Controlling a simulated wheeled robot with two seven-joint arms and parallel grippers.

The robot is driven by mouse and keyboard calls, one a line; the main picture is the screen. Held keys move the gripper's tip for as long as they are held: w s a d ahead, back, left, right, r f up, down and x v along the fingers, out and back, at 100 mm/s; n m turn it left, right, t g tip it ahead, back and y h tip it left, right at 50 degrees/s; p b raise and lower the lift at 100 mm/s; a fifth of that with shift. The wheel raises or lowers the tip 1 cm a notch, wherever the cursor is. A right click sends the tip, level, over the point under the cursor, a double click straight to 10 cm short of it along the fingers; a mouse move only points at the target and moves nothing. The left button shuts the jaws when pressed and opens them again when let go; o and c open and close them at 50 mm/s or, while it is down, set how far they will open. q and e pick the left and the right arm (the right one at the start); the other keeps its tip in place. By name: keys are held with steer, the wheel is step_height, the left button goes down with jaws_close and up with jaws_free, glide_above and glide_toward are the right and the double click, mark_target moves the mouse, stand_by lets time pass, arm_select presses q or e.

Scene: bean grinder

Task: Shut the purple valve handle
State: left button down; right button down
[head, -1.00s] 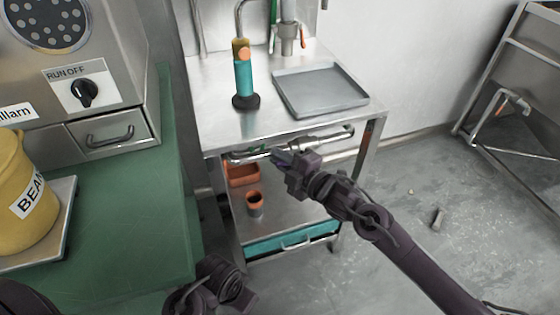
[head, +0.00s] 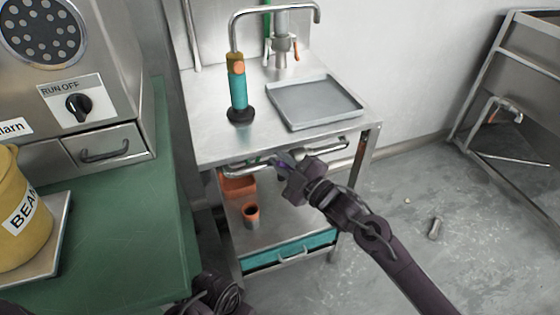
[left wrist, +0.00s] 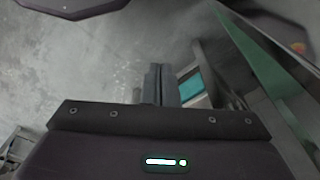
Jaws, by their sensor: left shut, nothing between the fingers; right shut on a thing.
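The purple valve handle (head: 286,158) is a small purple patch on the metal pipe (head: 240,173) under the front edge of the steel table. My right gripper (head: 281,163) is at this pipe, shut on the purple valve handle, and its fingers hide most of it. The handle's exact angle cannot be told. A green handle (head: 252,163) is on the same pipe to the left. In the head view only part of my left arm shows at the bottom edge.
A green counter (head: 130,220) with a grinder machine (head: 95,60) and yellow bean container (head: 22,225) fills the left. Floor is mostly open at right.

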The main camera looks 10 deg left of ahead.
mark_target(289, 168)
steer(key=c, duration=1.4)
jaws_free()
steer(key=shift+c, duration=0.2)
arm_select(q)
steer(key=shift+r, duration=0.1)
